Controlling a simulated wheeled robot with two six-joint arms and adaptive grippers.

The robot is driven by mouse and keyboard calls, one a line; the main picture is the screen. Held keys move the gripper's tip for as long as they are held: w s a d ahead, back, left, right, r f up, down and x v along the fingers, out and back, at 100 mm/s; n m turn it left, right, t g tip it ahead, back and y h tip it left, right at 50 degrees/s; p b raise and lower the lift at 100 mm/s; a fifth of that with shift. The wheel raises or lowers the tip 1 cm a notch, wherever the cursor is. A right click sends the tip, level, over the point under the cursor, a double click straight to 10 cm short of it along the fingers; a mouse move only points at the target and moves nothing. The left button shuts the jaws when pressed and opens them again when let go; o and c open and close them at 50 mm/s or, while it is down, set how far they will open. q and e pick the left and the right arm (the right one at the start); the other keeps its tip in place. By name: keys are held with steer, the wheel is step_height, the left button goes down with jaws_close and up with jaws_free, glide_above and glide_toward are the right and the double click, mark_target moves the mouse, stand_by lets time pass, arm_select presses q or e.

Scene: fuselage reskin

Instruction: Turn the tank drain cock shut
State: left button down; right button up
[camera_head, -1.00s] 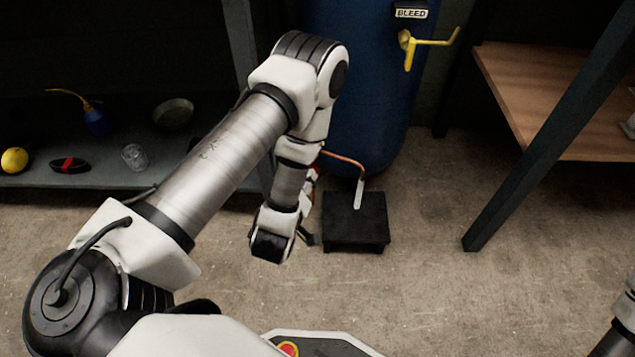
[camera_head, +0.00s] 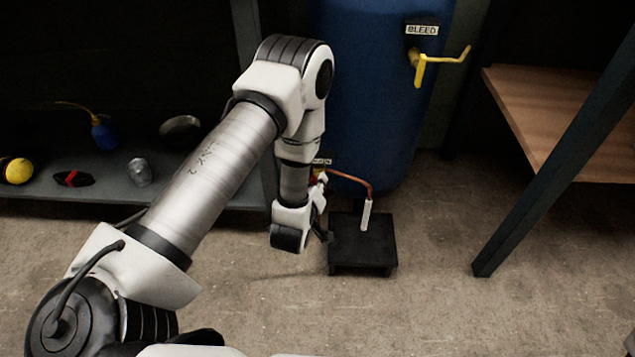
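The blue tank (camera_head: 370,100) stands upright at the back. Low on its front, a small fitting with red and yellow parts (camera_head: 318,176) and a label (camera_head: 322,161) shows partly behind my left wrist. It looks like the drain cock, but its handle position cannot be told. A copper pipe (camera_head: 352,180) runs from there to a white end piece (camera_head: 366,215) pointing down over a black stand (camera_head: 362,256). My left gripper (camera_head: 322,228) is beside the fitting, left of the stand. Its fingers are small, dark and mostly hidden; contact cannot be told. My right gripper is out of view.
A yellow-handled valve (camera_head: 420,68) labelled BLEED (camera_head: 422,30) is higher on the tank. A shelf (camera_head: 100,190) at left holds several small items. A wooden bench (camera_head: 560,120) with a dark leg (camera_head: 540,190) stands at right. The concrete floor (camera_head: 430,300) in front is clear.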

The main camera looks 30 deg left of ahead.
arm_select(q)
steer(key=shift+r+m+p, duration=0.2)
steer(key=shift+m+p, duration=0.1)
steer(key=shift+p, duration=0.5)
steer(key=m+g+y+p, duration=0.1)
steer(key=p, duration=0.2)
steer(key=shift+d+r+m, duration=0.1)
steer(key=shift+m, duration=0.3)
steer(key=shift+m+g+y+p, duration=0.4)
steer(key=shift+m+y+p, duration=0.3)
steer(key=shift+m+p, duration=0.35)
steer(key=shift+f+p, duration=0.25)
steer(key=shift+p, duration=0.1)
steer(key=c, duration=1.2)
jaws_free()
steer(key=shift+c, duration=0.2)
